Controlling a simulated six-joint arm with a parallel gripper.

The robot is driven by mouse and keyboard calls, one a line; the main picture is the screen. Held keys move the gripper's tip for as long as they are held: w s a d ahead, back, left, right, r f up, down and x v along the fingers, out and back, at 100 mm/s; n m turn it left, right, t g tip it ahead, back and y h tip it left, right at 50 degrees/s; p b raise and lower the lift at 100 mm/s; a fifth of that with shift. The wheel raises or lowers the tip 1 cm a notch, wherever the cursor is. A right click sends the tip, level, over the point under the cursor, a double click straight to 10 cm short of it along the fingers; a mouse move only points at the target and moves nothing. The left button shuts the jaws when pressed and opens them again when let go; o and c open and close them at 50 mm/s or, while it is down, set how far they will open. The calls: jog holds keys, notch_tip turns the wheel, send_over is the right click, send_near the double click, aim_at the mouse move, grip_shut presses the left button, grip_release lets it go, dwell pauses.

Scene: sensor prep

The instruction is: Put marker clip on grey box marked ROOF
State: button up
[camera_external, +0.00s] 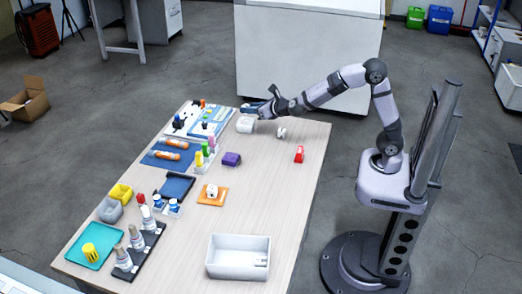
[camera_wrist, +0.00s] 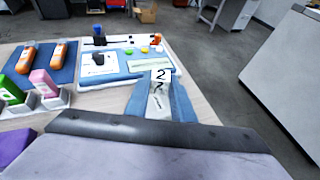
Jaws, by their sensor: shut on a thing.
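No ROOF lettering is readable in either view. A small grey open box (camera_external: 110,211) stands at the left table edge. I cannot tell which box bears the mark.
A white printed board (camera_external: 184,119) with small parts lies left of my gripper. A blue mat (camera_external: 166,154) holds orange tubes. A red object (camera_external: 299,154) and a small white object (camera_external: 281,133) stand at the right. A white bin (camera_external: 238,245) is nearest. The right-middle tabletop is clear.

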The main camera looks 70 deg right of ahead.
aim_at(250, 121)
jog(key=shift+f+b, duration=0.6)
jog(key=shift+f, duration=1.25)
jog(key=shift+f, duration=0.2)
jog(key=o, duration=1)
jog(key=shift+r, duration=0.2)
jog(key=shift+r, duration=0.1)
jog(key=shift+p+v, duration=0.85)
jog(key=shift+v, duration=5.15)
